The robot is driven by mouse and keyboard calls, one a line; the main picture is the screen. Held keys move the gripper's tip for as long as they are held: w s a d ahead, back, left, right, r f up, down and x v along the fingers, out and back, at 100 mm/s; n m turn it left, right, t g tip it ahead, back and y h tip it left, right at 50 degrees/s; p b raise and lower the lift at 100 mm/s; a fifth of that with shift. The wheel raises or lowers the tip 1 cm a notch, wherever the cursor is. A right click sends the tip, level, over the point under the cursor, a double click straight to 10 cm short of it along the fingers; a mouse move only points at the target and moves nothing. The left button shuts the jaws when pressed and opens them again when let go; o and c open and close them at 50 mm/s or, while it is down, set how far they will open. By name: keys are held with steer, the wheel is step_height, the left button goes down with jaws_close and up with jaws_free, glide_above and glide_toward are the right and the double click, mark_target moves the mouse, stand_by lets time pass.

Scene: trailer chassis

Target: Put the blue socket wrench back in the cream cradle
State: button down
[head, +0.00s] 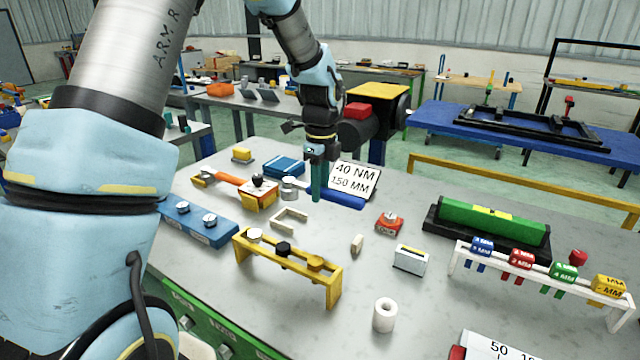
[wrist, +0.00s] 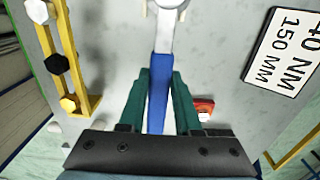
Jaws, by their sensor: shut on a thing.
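The blue socket wrench has a blue handle (head: 345,200) and a silver head (head: 290,189). My gripper (head: 316,196) is shut on the handle. In the wrist view the handle (wrist: 158,95) runs between the two teal fingers of my gripper (wrist: 158,88), with the silver shaft and head pointing to the top edge. A small U-shaped cream bracket, which looks like the cradle (head: 288,222), stands on the bench just in front of the silver head in the head view. Its prongs partly show at the wrist view's top edge. I cannot tell the wrench's exact height above the bench.
A yellow rack (head: 285,262) with several knobs stands in front. An orange wrench (head: 225,180) and a blue block (head: 200,222) lie left. A 40 NM sign (head: 354,180) stands behind. A red part (head: 389,222) and a white box (head: 411,260) sit right.

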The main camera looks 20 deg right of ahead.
steer(key=shift+f+b, duration=1.9)
steer(key=shift+f, duration=2.1)
steer(key=shift+p, duration=0.45)
steer(key=shift+c, duration=0.2)
jaws_free()
steer(key=shift+r+p, duration=3.3)
steer(key=shift+r, duration=0.75)
steer(key=shift+a, duration=0.1)
